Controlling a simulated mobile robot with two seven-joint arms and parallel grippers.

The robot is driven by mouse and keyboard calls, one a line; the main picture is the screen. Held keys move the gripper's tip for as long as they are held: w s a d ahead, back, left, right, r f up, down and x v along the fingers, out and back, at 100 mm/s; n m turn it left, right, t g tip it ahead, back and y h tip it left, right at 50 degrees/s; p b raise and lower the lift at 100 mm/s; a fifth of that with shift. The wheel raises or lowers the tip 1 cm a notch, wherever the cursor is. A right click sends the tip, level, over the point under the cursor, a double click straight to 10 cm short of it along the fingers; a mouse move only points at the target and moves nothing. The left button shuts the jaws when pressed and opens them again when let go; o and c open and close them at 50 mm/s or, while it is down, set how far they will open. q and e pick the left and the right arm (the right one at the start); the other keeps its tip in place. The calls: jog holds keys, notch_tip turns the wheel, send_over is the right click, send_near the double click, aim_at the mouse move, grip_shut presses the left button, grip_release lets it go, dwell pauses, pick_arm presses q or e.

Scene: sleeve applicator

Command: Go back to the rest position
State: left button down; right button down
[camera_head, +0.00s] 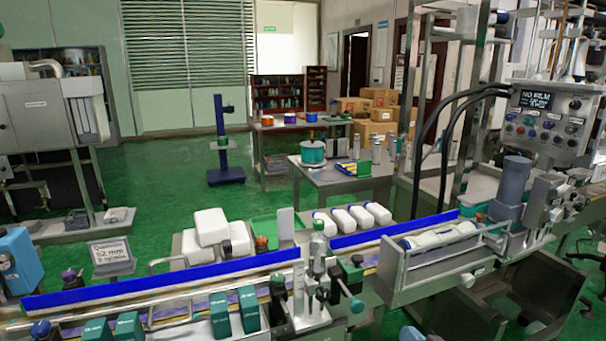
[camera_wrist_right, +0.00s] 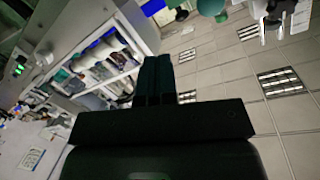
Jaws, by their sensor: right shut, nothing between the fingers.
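My right gripper (camera_wrist_right: 156,62) shows in the right wrist view as two dark fingers side by side, pressed together with nothing between them. The wrist camera faces up toward the tiled ceiling, tilted. No object touches the fingers in that view. I cannot make out the right gripper clearly in the head view. My left gripper does not show in either view.
A conveyor with a blue rail (camera_head: 170,284) crosses the front. White bottles lie in a metal trough (camera_head: 440,262). A control panel (camera_head: 545,122) reading "NO FILM" hangs at right. A table (camera_head: 335,176) stands behind. Green floor (camera_head: 150,195) is open at left.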

jog(key=s+d+f+n+g+h, duration=0.1)
jog(key=s+d+f+g+h, duration=0.1)
jog(key=s+f, duration=0.6)
jog(key=s+d+f+n+g+h, duration=0.1)
jog(key=s+f, duration=0.7)
jog(key=s, duration=1)
jog(key=shift+s+d+n+g+h, duration=0.3)
jog(key=shift+d+g+h, duration=0.3)
jog(key=shift+d+g, duration=0.5)
jog(key=shift+w, duration=0.1)
